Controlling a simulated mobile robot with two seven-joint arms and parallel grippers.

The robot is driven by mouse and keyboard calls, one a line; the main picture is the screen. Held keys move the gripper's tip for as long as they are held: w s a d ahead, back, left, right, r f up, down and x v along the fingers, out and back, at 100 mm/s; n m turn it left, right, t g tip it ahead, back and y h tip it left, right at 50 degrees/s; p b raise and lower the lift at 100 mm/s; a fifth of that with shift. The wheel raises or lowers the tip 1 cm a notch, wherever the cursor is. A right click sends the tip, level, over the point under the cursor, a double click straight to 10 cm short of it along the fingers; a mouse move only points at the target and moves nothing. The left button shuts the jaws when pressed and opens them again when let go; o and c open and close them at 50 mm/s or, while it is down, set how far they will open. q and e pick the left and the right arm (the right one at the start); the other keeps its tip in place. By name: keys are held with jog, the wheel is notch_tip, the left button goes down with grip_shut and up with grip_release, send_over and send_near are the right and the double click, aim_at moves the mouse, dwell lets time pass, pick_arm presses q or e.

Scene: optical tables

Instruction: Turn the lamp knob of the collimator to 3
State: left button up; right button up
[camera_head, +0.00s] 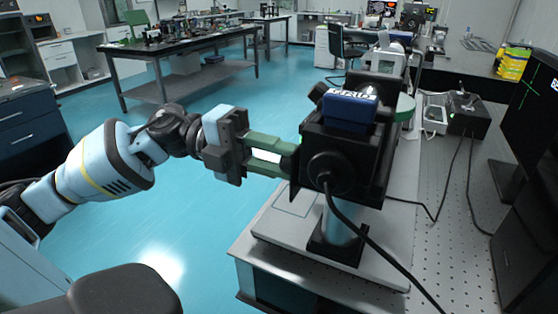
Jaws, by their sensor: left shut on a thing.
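The collimator (375,150) is a black box with a blue block on top, standing on a post on a pale base plate at the table's near edge. A black cable runs from its round front fitting. My left gripper (291,158) reaches in from the left, its two green fingers pointing at the collimator's left side. The fingertips meet a small dark part there, which I take to be the lamp knob; the knob's scale and setting cannot be read. A gap shows between the fingers behind the tips. My right gripper is out of view.
The perforated optical table (455,230) extends to the right, with a black box (468,115) and loose cables on it. A dark monitor (530,125) stands at the right edge. Open blue floor (200,235) lies to the left, with another workbench (180,50) behind.

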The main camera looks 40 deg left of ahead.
pick_arm(q)
jog(key=shift+m, duration=0.5)
jog(key=o, duration=1)
jog(key=b+v, duration=0.2)
jog(key=v, duration=0.5)
jog(key=shift+a, duration=0.4)
